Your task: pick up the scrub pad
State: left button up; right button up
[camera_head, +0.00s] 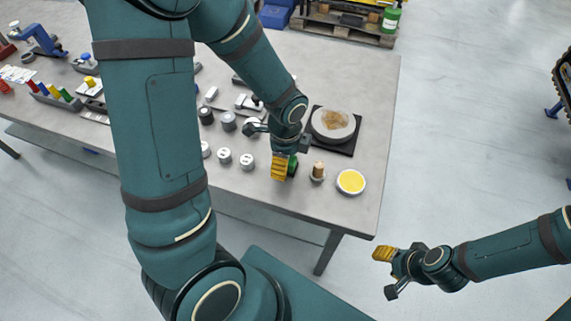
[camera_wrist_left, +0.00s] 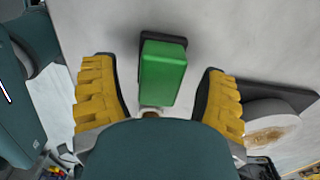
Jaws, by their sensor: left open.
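The scrub pad looks like a green block with a dark backing. In the left wrist view the scrub pad (camera_wrist_left: 163,72) lies between the two yellow fingers of my open left gripper (camera_wrist_left: 158,68), with a gap on each side. In the head view only a small green part of the scrub pad (camera_head: 293,165) shows, next to the yellow finger of my left gripper (camera_head: 283,167); the rest is hidden. My right gripper (camera_head: 388,272) is apart from the table at the lower right, its fingers spread and empty.
A round grey disc (camera_head: 333,124) with a brown patch sits on a black plate, right of my left gripper. A wooden-topped piece (camera_head: 318,170) and a white dish with yellow inside (camera_head: 350,182) stand near the front right. Several small grey cylinders (camera_head: 225,156) stand to the left.

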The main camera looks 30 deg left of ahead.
pick_arm(q)
jog(key=shift+f, duration=0.25)
grip_shut()
jog(key=shift+r, duration=0.1)
notch_tip(320, 180, up, 10)
jog(key=p, duration=0.3)
jog(key=c, duration=0.7)
grip_release()
jog(key=c, duration=0.4)
jog(key=shift+w, duration=0.1)
jog(key=shift+c, duration=0.2)
